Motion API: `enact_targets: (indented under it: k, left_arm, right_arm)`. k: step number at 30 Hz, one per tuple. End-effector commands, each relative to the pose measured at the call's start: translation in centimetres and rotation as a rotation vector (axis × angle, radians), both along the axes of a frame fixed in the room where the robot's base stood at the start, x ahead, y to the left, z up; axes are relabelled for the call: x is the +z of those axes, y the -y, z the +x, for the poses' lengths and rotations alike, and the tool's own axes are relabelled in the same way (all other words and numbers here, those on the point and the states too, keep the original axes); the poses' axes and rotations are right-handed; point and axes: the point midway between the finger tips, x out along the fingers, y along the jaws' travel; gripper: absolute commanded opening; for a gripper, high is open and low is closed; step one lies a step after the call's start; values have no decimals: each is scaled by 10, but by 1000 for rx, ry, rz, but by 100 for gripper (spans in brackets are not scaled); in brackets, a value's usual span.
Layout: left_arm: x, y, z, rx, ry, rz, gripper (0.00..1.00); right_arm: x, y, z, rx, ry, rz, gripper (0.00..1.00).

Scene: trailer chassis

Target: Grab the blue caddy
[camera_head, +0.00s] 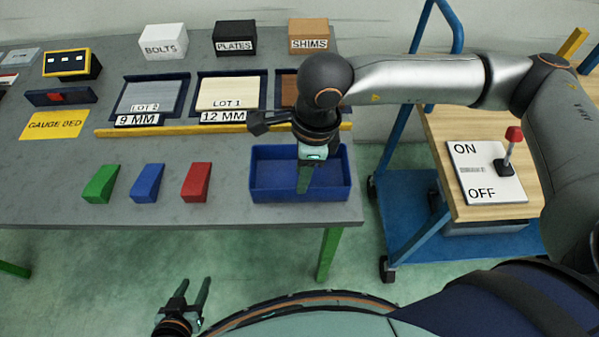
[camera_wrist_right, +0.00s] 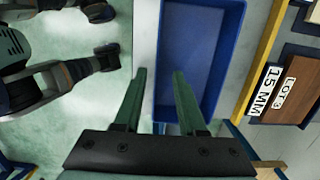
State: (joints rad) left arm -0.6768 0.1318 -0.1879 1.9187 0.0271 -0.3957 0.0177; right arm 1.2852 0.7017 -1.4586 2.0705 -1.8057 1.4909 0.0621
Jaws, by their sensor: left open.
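The blue caddy (camera_head: 262,193) is an open, empty rectangular tray near the right front corner of the grey table. My right gripper (camera_head: 304,185) points down over it. In the right wrist view my right gripper (camera_wrist_right: 160,73) has its fingers apart, and the near long wall of the caddy (camera_wrist_right: 157,60) shows between the fingertips. I cannot tell whether they touch it or how deep they reach. My left gripper (camera_head: 192,294) is open and empty, low in front of the table over the floor.
Green (camera_head: 101,184), blue (camera_head: 147,183) and red (camera_head: 196,182) wedges stand left of the caddy. A yellow strip (camera_head: 200,130) runs behind it, before the plate trays. A blue cart (camera_head: 400,215) with an ON/OFF lever panel (camera_head: 485,172) stands right.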

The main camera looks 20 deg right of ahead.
Motion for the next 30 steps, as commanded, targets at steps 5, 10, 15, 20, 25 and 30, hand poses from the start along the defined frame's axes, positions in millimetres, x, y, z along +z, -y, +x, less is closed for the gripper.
enact_targets:
  k: [5, 10, 15, 20, 25, 30]
  left_arm:
    - [1, -1, 0, 1, 0, 1, 50]
    - [5, -2, 0, 3, -2, 3, 50]
    - [6, -2, -1, 3, -2, 3, 50]
    - [6, -2, -1, 4, -2, 4, 50]
    - [6, -2, -1, 3, -3, 4, 50]
    - [5, -2, -1, 4, -5, 4, 50]
  right_arm:
    - [-13, -2, -1, 1, -2, 1, 40]
    - [-35, -2, -5, 0, -4, -1, 40]
    - [-58, -4, -5, 0, -3, 1, 40]
    - [-64, -5, -4, 2, 0, 1, 40]
    - [-64, -5, -4, 1, 0, 2, 38]
    - [-64, -5, -4, 1, 0, 2, 19]
